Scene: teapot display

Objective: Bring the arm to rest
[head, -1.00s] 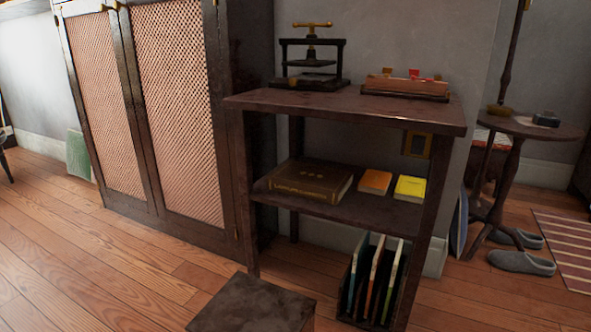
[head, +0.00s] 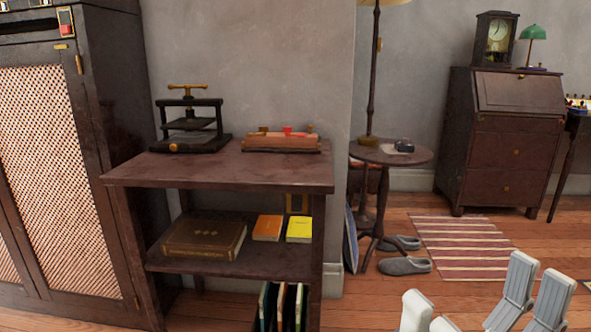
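My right gripper (head: 474,296) shows at the bottom right of the head view. Its pale grey fingers point up and stand apart, with nothing seen between them. The lower part of this gripper and its arm are cut off by the bottom edge. The gripper is in front of the wooden floor, to the right of the dark shelf table (head: 225,168) and apart from it in the picture. My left gripper is not in view.
A dark cabinet (head: 118,60) stands at the left. A small press (head: 190,125) is on the shelf table. A round side table (head: 420,156), slippers (head: 405,265), a striped rug (head: 460,247) and a dark bureau (head: 510,150) are on the right.

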